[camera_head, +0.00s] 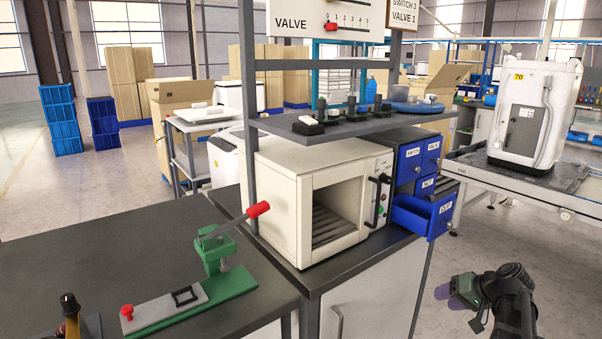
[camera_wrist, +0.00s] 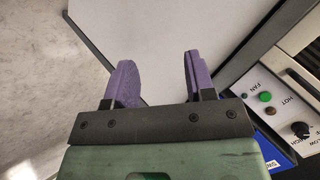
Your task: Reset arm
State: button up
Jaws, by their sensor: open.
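My arm shows at the lower right of the head view, and my gripper (camera_head: 456,291) with its purple fingers is right of the bench, over the floor. In the wrist view my gripper (camera_wrist: 160,78) is open, with the two purple fingers apart and nothing between them. A white panel (camera_wrist: 175,35) is behind the fingers. A control panel with a green button (camera_wrist: 265,97) and a black knob (camera_wrist: 300,129) is to the right, clear of the fingers.
A beige oven (camera_head: 285,190) stands on the dark bench beside blue drawers, one drawer (camera_head: 424,212) pulled out. A green press (camera_head: 230,282) with a red-tipped lever is at left. A shelf (camera_head: 350,124) hangs above the oven. A white machine (camera_head: 530,105) stands at the right.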

jog(key=s+a+f+n+g+h, duration=0.15)
jog(key=s+a, duration=0.25)
jog(key=a, duration=0.5)
jog(key=s+a+f+n+g+h, duration=0.1)
jog(key=s+a+f+g+h, duration=0.15)
jog(key=s+a, duration=0.45)
jog(key=s+a+f+n+g+h, duration=0.1)
jog(key=s+a+g+h, duration=0.15)
jog(key=a, duration=0.85)
notch_tip(320, 180, up, 22)
jog(key=p, duration=2.2)
jog(key=shift+w, duration=0.45)
